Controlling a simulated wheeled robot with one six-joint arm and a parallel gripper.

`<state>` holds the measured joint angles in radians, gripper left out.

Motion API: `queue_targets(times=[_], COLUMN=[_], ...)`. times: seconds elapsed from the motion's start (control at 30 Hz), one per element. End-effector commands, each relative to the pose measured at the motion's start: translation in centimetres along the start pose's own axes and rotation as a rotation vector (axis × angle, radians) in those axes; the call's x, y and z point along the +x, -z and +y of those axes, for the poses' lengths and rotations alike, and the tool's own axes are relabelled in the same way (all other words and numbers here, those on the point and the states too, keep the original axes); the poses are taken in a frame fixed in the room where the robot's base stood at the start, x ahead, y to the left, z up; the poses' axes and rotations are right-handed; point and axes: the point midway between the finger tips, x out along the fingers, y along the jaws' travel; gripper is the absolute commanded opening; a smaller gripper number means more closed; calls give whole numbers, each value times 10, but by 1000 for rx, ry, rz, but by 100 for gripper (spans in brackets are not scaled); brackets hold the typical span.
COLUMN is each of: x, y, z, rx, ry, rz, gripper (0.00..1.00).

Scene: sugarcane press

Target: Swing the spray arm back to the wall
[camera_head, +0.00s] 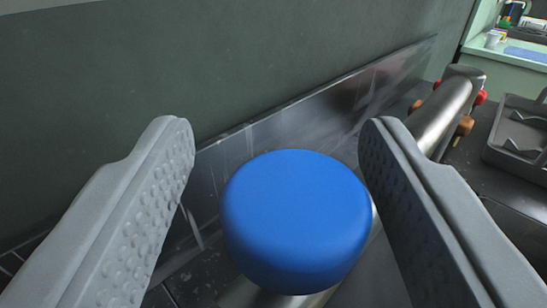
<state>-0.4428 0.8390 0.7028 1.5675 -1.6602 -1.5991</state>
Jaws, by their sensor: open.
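A round blue knob or cap (296,215) is in the middle of the view, between the two fingers of my gripper (275,150). The gripper is open, with a finger on each side of the blue piece. The left finger is clearly apart from it; the right finger is close to its edge, and I cannot tell if they touch. A shiny metal tube (445,110) lies beyond the right finger, and metal also shows under the blue piece. The spray arm cannot be told for certain; the tube and blue piece may be parts of it.
A dark green wall (230,65) rises behind, with a scuffed metal splash strip (330,105) along its foot. Red and brown knobs (465,125) sit by the tube. A grey tray (520,135) is at the right. A pale green counter (510,55) with a white cup (493,39) is far right.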

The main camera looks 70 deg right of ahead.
Motion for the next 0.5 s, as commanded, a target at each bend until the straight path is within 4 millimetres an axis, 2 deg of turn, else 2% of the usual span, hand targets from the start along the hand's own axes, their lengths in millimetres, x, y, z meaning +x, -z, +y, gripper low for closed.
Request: queue_targets(times=[0.17, 0.5], x=[-18, -84], y=[-1, -1], z=[-1, -1], rx=[-1, 0], ry=[1, 2], rz=[0, 0], gripper=[55, 55])
